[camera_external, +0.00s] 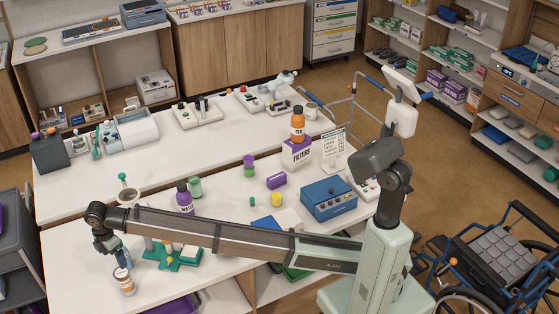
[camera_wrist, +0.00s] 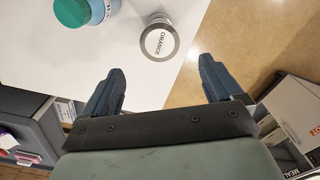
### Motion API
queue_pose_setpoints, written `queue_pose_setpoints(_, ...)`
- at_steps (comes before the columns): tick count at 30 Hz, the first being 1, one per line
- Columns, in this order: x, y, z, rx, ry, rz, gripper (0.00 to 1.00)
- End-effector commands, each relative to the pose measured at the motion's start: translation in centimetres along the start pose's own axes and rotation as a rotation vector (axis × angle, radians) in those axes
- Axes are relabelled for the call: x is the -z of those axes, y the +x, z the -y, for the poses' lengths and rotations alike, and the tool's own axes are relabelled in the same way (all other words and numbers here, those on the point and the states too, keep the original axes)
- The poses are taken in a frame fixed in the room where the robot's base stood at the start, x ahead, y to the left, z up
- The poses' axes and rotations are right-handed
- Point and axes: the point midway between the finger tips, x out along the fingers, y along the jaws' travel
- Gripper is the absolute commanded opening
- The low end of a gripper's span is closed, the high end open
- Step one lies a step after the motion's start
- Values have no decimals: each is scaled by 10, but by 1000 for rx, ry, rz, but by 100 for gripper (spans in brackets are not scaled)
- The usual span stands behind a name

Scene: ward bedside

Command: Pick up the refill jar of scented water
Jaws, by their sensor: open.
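A small jar (camera_external: 124,281) with a white and brown label stands upright on the white counter near its front left edge. In the wrist view a round jar lid (camera_wrist: 158,42) marked ORANGE shows from above, apparently the same jar; whether it holds scented water I cannot tell. My gripper (camera_external: 118,256) is just above and behind the jar in the external view. In the wrist view my gripper (camera_wrist: 161,70) is open and empty, and the lid lies beyond the fingertips, roughly between them. Nothing touches the jar that I can see.
A teal bottle with a green cap (camera_wrist: 85,10) stands left of the jar in the wrist view. A green stand (camera_external: 178,256) is right of the jar, under my arm. A purple bottle (camera_external: 184,198) stands behind. The counter's edge is close to the jar.

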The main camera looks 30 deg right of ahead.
Motion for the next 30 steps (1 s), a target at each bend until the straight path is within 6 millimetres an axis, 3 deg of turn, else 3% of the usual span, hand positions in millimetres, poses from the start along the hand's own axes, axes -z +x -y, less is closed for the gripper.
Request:
queue_pose_setpoints(4, 1, -19, -1, -1, 0, -1, 93)
queue_pose_setpoints(8, 1, -50, -2, -2, 0, -1, 93)
queue_pose_setpoints(14, -56, -49, -32, 0, 20, 0, 93)
queue_pose_setpoints(20, -129, -49, -68, 0, 41, 0, 93)
queue_pose_setpoints(30, -308, -49, -124, -1, 88, 0, 93)
